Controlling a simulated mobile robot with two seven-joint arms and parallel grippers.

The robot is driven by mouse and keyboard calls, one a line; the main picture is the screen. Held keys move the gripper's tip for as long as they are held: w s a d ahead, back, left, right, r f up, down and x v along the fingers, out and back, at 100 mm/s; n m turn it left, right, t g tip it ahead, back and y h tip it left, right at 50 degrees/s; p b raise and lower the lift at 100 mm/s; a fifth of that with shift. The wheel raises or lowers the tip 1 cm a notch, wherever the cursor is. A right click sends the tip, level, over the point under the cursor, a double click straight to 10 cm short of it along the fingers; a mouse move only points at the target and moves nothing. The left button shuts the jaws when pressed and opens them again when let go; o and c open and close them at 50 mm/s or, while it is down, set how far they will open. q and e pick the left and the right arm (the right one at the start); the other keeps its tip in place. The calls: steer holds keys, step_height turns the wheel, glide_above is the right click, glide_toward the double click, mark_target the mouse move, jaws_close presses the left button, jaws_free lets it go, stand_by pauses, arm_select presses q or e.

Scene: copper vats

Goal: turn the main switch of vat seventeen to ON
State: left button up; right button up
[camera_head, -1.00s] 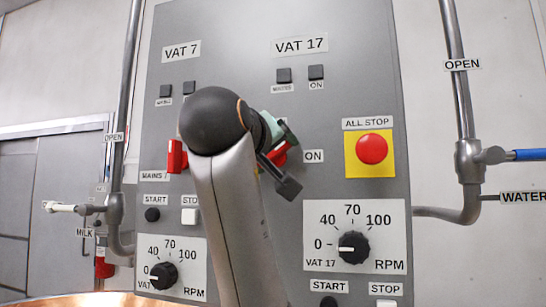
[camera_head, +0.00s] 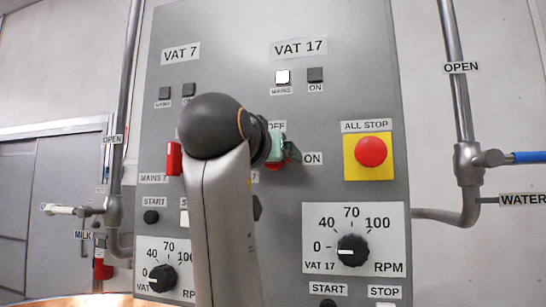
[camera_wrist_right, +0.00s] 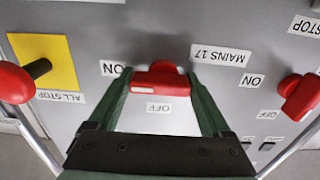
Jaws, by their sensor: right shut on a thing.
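The red main switch of vat 17 (camera_wrist_right: 160,79) sits between the two green fingers of my right gripper (camera_wrist_right: 159,88), which is shut on its handle. The wrist view is upside down. There the handle lies across the picture, pointing toward the ON label (camera_wrist_right: 113,69), with the OFF label (camera_wrist_right: 158,107) beside it. In the head view my right gripper (camera_head: 283,152) and arm hide most of the switch; only a red bit (camera_head: 275,167) shows below the fingers. The MAINS lamp of vat 17 (camera_head: 283,77) is lit white. My left gripper is not in view.
The red ALL STOP button (camera_head: 371,151) on its yellow plate is right of the gripper. The red switch of vat 7 (camera_head: 174,158) is to the left. The RPM knob of vat 17 (camera_head: 352,251) is below right. Pipes flank the panel.

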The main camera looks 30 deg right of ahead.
stand_by(0.4)
steer(key=o, duration=1.2)
steer(key=shift+c, duration=0.2)
steer(key=b+v, duration=0.2)
steer(key=v, duration=1)
steer(key=shift+s+a+b, duration=0.15)
steer(key=shift+s+b, duration=0.05)
steer(key=shift+b, duration=0.15)
